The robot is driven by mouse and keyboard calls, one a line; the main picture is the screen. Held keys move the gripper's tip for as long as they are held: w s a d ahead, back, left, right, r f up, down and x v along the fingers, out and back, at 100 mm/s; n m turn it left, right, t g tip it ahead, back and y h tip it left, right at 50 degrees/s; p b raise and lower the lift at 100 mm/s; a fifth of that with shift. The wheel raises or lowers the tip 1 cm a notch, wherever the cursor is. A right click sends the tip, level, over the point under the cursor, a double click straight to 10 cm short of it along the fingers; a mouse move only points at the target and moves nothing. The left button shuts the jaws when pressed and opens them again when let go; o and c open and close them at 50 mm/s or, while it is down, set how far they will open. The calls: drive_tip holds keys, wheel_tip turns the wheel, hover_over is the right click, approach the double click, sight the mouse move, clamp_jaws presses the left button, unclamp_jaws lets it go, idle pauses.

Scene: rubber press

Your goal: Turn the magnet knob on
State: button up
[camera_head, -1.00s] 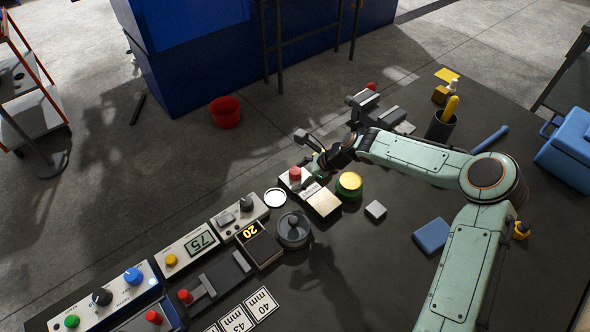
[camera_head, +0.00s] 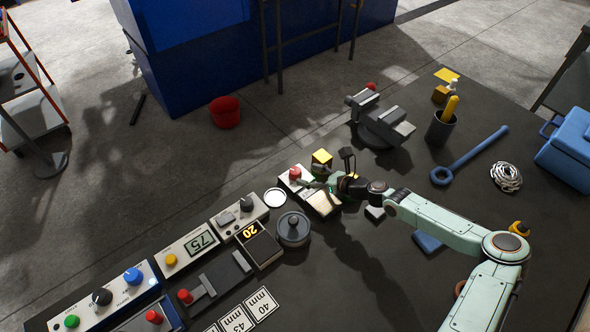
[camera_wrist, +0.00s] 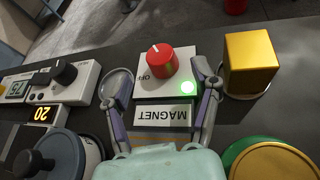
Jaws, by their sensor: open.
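The red magnet knob (camera_head: 295,173) sits on a white box (camera_head: 285,182) near the table's far edge. In the wrist view, the knob (camera_wrist: 161,61) stands upright with a small white mark on its top. "OFF" shows beside it, and an upside-down MAGNET label (camera_wrist: 163,115) lies nearer me. A green light (camera_wrist: 187,87) glows beside the knob. My gripper (camera_wrist: 161,80) is open, with one finger on each side of the box and nothing held. The head view shows my gripper (camera_head: 318,178) just right of the knob. I cannot tell whether the fingers touch the box.
A yellow block (camera_wrist: 250,60) stands close right of my gripper in the wrist view. A round yellow-topped green piece (camera_wrist: 272,162) is nearer me. A grey lidded pot (camera_head: 292,229) and a display reading 20 (camera_head: 250,232) lie left. A grey vise (camera_head: 378,122) stands behind.

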sight(296, 171)
drive_tip(key=x, duration=0.5)
drive_tip(key=shift+w+a, duration=0.15)
drive_tip(key=shift+a, duration=0.05)
drive_tip(key=shift+c, duration=0.3)
